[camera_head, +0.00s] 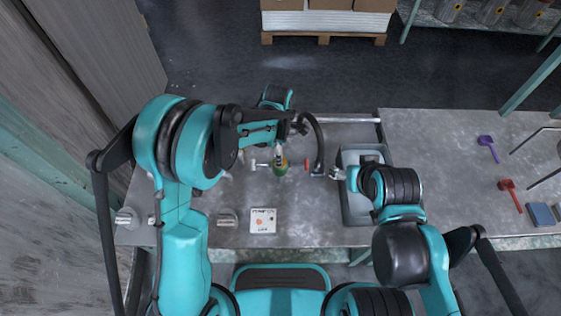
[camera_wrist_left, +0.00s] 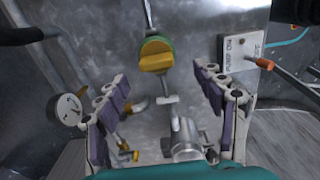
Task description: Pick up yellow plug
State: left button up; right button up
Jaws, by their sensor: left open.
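The yellow plug (camera_wrist_left: 156,57) has a ribbed grip and a green collar. It sits in line with thin metal tubing in the left wrist view. In the head view, a small yellow and green piece (camera_head: 281,167) shows on the table below the end of my left arm. My left gripper (camera_wrist_left: 165,105) is open, with purple-padded fingers spread wide. The plug appears beyond the gap between its fingertips, and nothing is held. My right gripper (camera_head: 338,173) is by the left edge of the grey bin; it is too small to tell whether it is open.
A gauge (camera_wrist_left: 69,108) and metal fittings are close to the fingers. A grey bin (camera_head: 349,207) stands on the table.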

pick_arm(q)
jog(key=f, duration=0.1)
jog(key=f+b, duration=0.1)
jog(key=f, duration=0.1)
jog(key=f+b, duration=0.1)
jog(key=shift+w+d+f, duration=0.2)
jog(key=shift+d+f, duration=0.05)
jog(key=shift+f, duration=0.55)
jog(key=shift+r, duration=0.1)
jog(key=shift+c, duration=0.9)
jog(key=c, duration=1.1)
